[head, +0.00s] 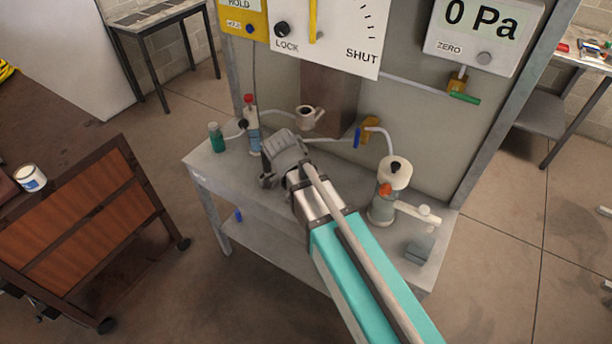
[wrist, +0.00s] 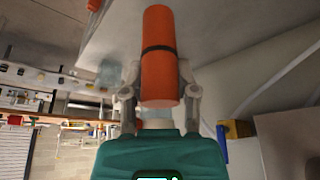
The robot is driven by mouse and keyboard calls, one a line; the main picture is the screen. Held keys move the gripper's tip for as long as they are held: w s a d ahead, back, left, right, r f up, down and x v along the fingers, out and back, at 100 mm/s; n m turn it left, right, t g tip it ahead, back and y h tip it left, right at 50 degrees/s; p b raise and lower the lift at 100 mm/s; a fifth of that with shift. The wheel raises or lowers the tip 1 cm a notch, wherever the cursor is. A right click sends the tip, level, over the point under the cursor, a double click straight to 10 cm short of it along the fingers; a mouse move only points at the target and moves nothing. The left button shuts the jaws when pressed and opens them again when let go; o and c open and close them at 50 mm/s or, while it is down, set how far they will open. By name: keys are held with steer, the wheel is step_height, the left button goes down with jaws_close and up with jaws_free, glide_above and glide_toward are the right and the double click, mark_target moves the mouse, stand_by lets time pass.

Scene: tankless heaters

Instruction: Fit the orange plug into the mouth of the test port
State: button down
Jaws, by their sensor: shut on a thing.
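The orange plug (wrist: 158,50) is a long orange cylinder with a dark band around it. In the wrist view it stands upright in the picture, between the two fingers of my gripper (wrist: 159,85), which is shut on it. In the head view my gripper (head: 273,172) is over the left part of the grey bench, and the arm hides the plug there. I cannot tell for certain which fitting is the test port; its mouth is not clearly visible.
A blue-handled valve (head: 358,138) is behind. A wooden cart (head: 80,225) stands left.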

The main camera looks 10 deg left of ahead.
steer(key=shift+s+d+r+p, duration=0.2)
steer(key=shift+s+d+r, duration=0.1)
steer(key=shift+s, duration=0.3)
steer(key=shift+s+d+r+p, duration=0.15)
steer(key=shift+s+d+r, duration=0.15)
steer(key=shift+s, duration=0.3)
steer(key=shift+a, duration=0.1)
steer(key=w+r+p, duration=0.1)
steer(key=r+p, duration=1.4)
steer(key=w+d+r+p, duration=0.1)
steer(key=w+r+p, duration=0.1)
steer(key=r+p, duration=1.3)
steer(key=shift+w+r, duration=0.2)
steer(key=shift+w, duration=0.05)
steer(key=b, duration=0.4)
glide_above(305, 118)
steer(key=s+d, duration=0.2)
step_height(305, 118, down, 4)
steer(key=w+a+f+b, duration=0.1)
steer(key=w+f+b, duration=0.3)
steer(key=f, duration=0.1)
steer(key=shift+a+b, duration=0.3)
steer(key=shift+b, duration=0.05)
steer(key=shift+f, duration=0.1)
